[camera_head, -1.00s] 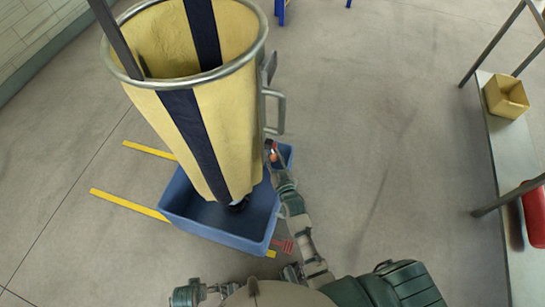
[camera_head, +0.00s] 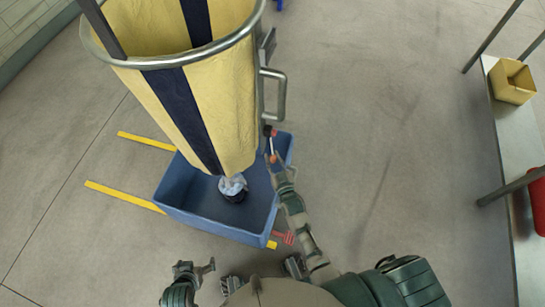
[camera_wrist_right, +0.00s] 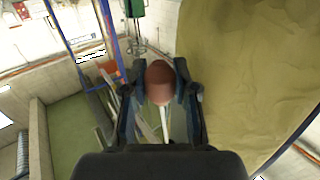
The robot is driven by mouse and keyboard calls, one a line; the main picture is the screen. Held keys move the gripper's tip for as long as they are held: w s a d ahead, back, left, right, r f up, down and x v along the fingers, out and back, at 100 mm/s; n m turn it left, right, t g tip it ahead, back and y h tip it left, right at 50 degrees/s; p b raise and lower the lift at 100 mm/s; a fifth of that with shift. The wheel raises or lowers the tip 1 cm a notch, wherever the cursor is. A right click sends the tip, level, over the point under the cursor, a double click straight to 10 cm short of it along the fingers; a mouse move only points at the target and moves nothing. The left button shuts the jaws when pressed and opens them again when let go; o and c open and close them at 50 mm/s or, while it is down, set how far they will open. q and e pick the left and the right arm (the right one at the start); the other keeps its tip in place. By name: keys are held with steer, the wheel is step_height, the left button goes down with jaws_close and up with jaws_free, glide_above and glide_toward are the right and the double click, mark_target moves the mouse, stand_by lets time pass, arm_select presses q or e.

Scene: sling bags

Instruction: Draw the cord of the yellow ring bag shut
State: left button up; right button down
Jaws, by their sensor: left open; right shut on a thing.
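The yellow bag (camera_head: 221,110) with dark stripes hangs from a round metal ring (camera_head: 178,62). Its lower end hangs over a blue bin (camera_head: 200,213). A pale bluish bulge (camera_head: 233,185) and a black piece (camera_head: 235,197) show below it. My right gripper (camera_head: 272,156) is beside the bag's lower right side, above the bin's right end. In the right wrist view it is shut on a reddish-brown knob (camera_wrist_right: 159,82) with a thin white cord; the bag (camera_wrist_right: 240,75) fills the right side. The cord's far end is hidden. My left gripper (camera_head: 197,271) is open and empty, low in front of the bin.
A metal handle (camera_head: 274,93) sticks out from the ring frame's right side. Yellow floor strips (camera_head: 125,197) lie left of the bin. A bench (camera_head: 510,140) with a yellow box (camera_head: 512,82) and a red thing (camera_head: 537,200) stands far right. The floor between is clear.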

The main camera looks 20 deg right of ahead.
steer(key=shift+s+f, duration=0.15)
steer(key=shift+f, duration=0.3)
steer(key=c, duration=0.9)
jaws_free()
steer(key=shift+o, duration=0.2)
steer(key=shift+r, duration=0.1)
steer(key=shift+r, duration=0.1)
steer(key=s, duration=1.1)
steer(key=shift+s+d, duration=0.2)
steer(key=shift+s, duration=0.15)
